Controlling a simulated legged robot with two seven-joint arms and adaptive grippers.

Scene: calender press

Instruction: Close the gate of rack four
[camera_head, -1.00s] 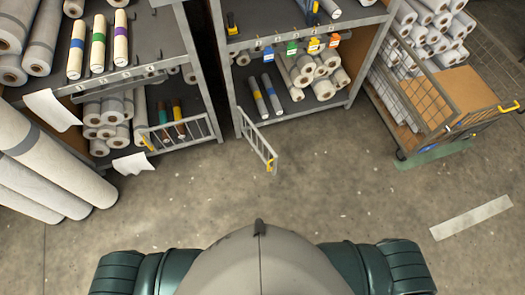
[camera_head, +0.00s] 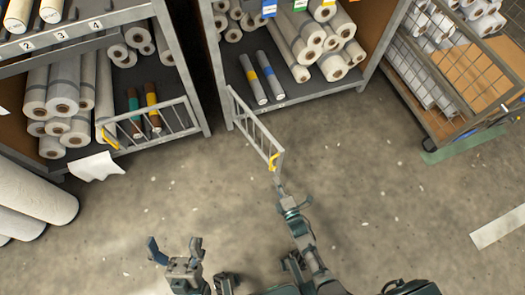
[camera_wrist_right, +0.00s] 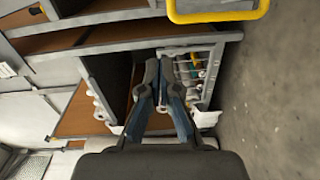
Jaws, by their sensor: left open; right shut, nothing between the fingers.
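A grey barred gate (camera_head: 256,119) stands swung out from the left post of the middle rack, over the floor. Its yellow handle (camera_head: 273,160) is at the free end. My right gripper (camera_head: 280,186) is shut and empty, close beside that free end; I cannot tell if it touches. In the right wrist view its fingertips (camera_wrist_right: 158,72) are together, with a yellow bar (camera_wrist_right: 218,14) at the top edge. My left gripper (camera_head: 176,248) is open and empty over the floor at lower left. No number four shows on the middle rack.
The left rack (camera_head: 135,12) carries number tags and has a barred gate (camera_head: 145,112) across its lower front. The middle rack's lower shelf (camera_head: 300,92) holds several rolls. A wire cart (camera_head: 440,100) stands at right. The floor (camera_head: 380,190) in front is open.

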